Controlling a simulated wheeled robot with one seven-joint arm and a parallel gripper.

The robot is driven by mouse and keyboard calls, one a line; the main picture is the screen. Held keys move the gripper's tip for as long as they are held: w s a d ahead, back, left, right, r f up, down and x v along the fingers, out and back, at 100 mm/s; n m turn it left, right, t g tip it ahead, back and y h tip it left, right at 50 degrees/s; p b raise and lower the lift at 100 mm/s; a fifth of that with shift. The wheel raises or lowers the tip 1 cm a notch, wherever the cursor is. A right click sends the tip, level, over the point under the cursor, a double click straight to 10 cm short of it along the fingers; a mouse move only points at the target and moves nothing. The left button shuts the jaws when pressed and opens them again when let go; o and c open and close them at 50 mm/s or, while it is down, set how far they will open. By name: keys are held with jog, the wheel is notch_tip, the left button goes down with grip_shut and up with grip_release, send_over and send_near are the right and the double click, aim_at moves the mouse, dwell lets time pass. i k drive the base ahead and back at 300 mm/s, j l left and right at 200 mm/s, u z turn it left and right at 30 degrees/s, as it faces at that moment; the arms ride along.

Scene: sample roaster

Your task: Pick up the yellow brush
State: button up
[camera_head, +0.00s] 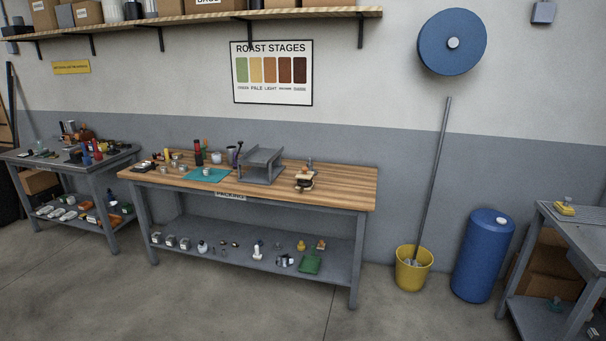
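I cannot tell for certain which thing is the yellow brush. A small yellow object (564,209) lies on the grey bench (590,238) at the right edge and may be it. Another small yellow item (166,154) stands at the left of the wooden packing bench (340,190). A further small yellow item (301,246) sits on that bench's lower shelf (230,239). All are too small to make out bristles. My gripper is not in view.
A yellow bucket (412,272) with a long pole in it and a blue drum (482,255) stand between the packing bench and right bench. A cluttered grey table (112,157) stands at the left. The concrete floor (210,305) in front is clear.

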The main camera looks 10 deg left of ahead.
aim_at(168, 160)
jog(key=i+j+u, duration=0.15)
jog(key=i+u, duration=0.8)
jog(key=i+l+u, duration=0.25)
jog(key=i+u, duration=0.25)
jog(key=i+j+u, duration=0.2)
jog(key=i, duration=1)
jog(key=i+j+z, duration=0.15)
jog(key=i, duration=0.15)
jog(key=i+z, duration=0.2)
jog(key=i+j, duration=0.05)
jog(key=i, duration=0.05)
